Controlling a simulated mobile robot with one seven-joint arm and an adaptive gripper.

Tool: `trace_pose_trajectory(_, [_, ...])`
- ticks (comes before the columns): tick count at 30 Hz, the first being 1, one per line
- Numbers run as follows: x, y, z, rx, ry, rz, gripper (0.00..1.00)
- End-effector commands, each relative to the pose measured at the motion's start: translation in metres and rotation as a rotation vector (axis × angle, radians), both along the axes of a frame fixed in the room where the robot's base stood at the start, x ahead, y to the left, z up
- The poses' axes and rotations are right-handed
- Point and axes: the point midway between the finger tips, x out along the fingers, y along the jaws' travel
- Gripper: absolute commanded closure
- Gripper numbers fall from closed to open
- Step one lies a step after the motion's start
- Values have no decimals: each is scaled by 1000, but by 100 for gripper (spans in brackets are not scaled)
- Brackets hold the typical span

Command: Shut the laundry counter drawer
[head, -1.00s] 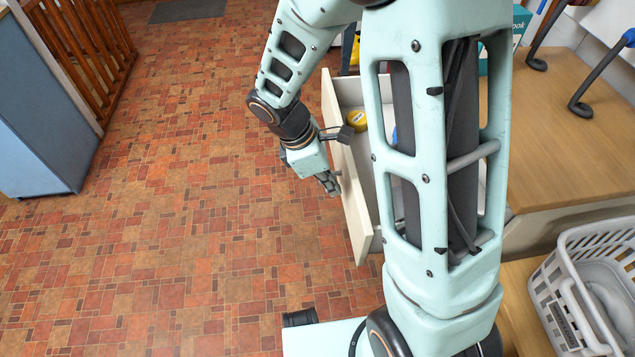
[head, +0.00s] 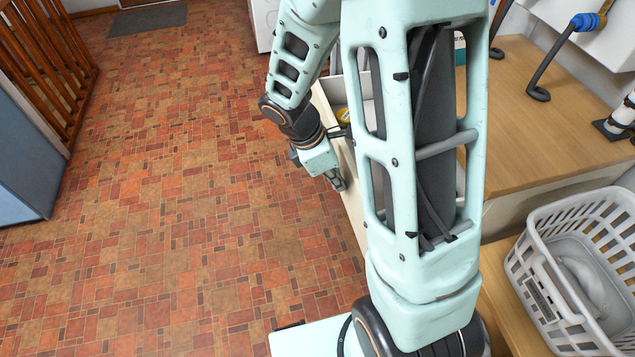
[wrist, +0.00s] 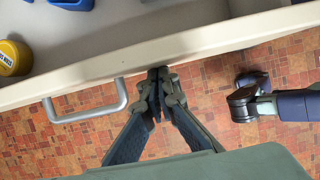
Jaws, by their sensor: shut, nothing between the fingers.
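The laundry counter drawer (head: 351,212) stands open, its cream front towards the floor side; my arm hides much of it in the head view. In the wrist view its front panel (wrist: 220,38) runs across the upper part, with a grey bar handle (wrist: 88,113) on its outer face. My gripper (head: 339,183) is shut and empty, outside the drawer front. In the wrist view the closed fingertips (wrist: 158,76) are at the front panel, to the right of the handle; I cannot tell whether they touch it.
A yellow tin (wrist: 13,58) and a blue object (wrist: 72,3) lie inside the drawer. The wooden counter top (head: 530,125) and a grey laundry basket (head: 575,270) are at right. The tiled floor (head: 180,210) at left is clear.

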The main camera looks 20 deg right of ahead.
Motion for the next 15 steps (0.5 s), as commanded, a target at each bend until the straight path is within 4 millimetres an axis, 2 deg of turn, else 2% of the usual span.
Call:
trace_pose_trajectory(1, [-2, -17, 3, -3, 3, -8, 100])
trace_pose_trajectory(15, [-2, -148, 3, -2, 4, -7, 100])
